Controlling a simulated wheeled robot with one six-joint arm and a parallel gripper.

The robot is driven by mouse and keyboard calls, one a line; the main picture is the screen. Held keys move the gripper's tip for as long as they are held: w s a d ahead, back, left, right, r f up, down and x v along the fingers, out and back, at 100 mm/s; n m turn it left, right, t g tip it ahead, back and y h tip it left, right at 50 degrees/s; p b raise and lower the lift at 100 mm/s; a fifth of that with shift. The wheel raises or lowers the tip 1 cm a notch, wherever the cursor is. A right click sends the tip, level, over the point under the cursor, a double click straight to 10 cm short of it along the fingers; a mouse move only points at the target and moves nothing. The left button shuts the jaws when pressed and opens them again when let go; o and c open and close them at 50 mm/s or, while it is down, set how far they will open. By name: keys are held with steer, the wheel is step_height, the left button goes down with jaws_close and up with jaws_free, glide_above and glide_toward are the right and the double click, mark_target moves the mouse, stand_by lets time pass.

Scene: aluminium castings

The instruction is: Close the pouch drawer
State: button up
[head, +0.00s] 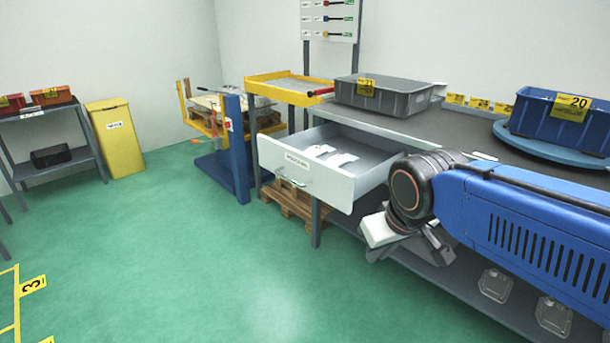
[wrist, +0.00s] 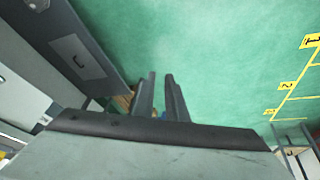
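The pouch drawer (head: 305,178) is pulled out of the left end of the workbench. Its white front has a label and a bar handle (head: 291,182), and white pouches (head: 330,155) lie inside. My gripper (head: 410,252) hangs low, right of the drawer front and in front of the bench, apart from the handle. In the wrist view its two dark fingers (wrist: 160,78) point towards the green floor with a narrow empty gap between them. A pale panel at the left edge of the wrist view may be the drawer; I cannot tell.
On the bench stand a grey bin (head: 385,97) and a blue bin (head: 560,122) on a round blue turntable. Clear lidded pieces (head: 495,285) lie on the lower shelf. A blue lift (head: 235,145) and a pallet (head: 290,203) are near the drawer. The floor ahead is clear.

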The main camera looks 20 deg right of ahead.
steer(key=shift+n+t+h, duration=0.3)
steer(key=shift+n+h, duration=0.4)
steer(key=shift+n, duration=0.2)
steer(key=w+a+r, duration=0.1)
steer(key=w, duration=0.3)
steer(key=w+a+r, duration=0.1)
steer(key=w+r, duration=0.1)
steer(key=w, duration=0.3)
steer(key=w+a+r, duration=0.1)
steer(key=w+r, duration=0.1)
steer(key=w, duration=0.3)
steer(key=shift+r, duration=0.15)
jaws_close()
steer(key=w+a+r+n+t+h, duration=0.1)
steer(key=w+a, duration=0.3)
steer(key=w, duration=0.3)
steer(key=w+a+r+n, duration=0.1)
steer(key=w+a+r, duration=0.15)
steer(key=w, duration=0.35)
glide_toward(312, 182)
step_height(312, 182, down, 4)
steer(key=a, duration=0.2)
steer(key=shift+w+d+f, duration=0.25)
steer(key=shift+w+d, duration=0.45)
steer(key=shift+w, duration=0.15)
steer(key=shift+w+d, duration=0.45)
steer(key=shift+d, duration=0.4)
steer(key=shift+d, duration=0.1)
